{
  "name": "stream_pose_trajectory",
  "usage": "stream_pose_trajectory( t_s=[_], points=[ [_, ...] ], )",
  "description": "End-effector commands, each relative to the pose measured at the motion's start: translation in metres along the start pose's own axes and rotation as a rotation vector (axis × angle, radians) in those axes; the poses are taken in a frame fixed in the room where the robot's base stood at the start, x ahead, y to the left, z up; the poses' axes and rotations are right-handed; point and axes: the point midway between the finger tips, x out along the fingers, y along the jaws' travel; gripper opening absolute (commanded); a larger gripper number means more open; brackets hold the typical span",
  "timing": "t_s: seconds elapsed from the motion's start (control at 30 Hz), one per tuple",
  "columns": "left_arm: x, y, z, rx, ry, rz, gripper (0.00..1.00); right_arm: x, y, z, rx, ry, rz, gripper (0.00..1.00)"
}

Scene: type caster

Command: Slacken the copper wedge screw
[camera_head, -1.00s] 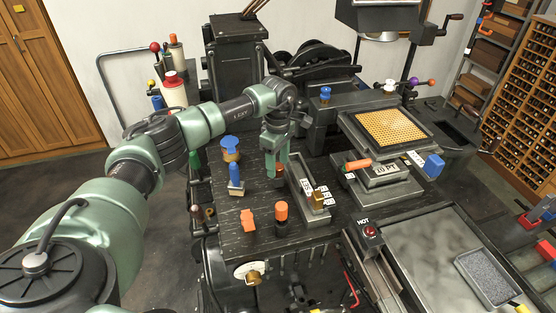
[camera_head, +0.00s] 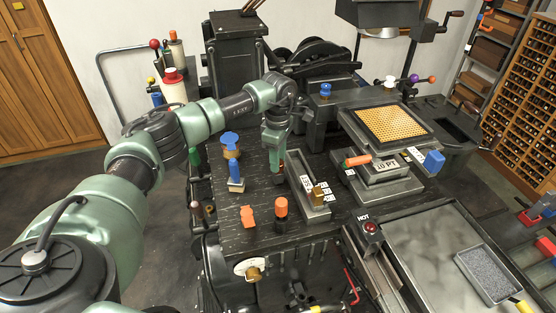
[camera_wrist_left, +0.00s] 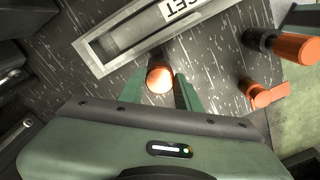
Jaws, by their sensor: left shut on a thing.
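The copper wedge screw (camera_wrist_left: 160,77) shows in the left wrist view as a round, shiny copper head beside the long metal tray marked SET. My left gripper (camera_wrist_left: 160,92) has one green finger on each side of it and is shut on it. In the head view my left gripper (camera_head: 275,163) points down at the table, close to the left side of the SET tray (camera_head: 294,178). There the fingers and wrist mostly hide the screw. My right gripper is in neither view.
An orange-topped black post (camera_head: 281,208), an orange piece (camera_head: 248,217), a blue-handled tool (camera_head: 236,178) and a blue-topped brass part (camera_head: 231,144) stand near the gripper. A brass block (camera_head: 319,192) sits in the tray. A hot plate (camera_head: 430,245) lies to the right.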

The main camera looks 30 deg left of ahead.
Motion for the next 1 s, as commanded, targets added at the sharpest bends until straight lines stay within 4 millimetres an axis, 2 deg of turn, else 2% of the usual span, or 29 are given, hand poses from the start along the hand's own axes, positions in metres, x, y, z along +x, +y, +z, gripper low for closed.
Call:
stream_pose_trajectory(
  t_s=[0.4,1.0],
  points=[
    [0.000,0.001,-0.001,-0.382,0.001,0.002,0.00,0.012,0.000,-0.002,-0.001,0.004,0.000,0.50],
    [-0.001,0.001,-0.001,-0.953,0.000,0.003,0.00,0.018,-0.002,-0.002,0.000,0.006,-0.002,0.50]
  ],
)
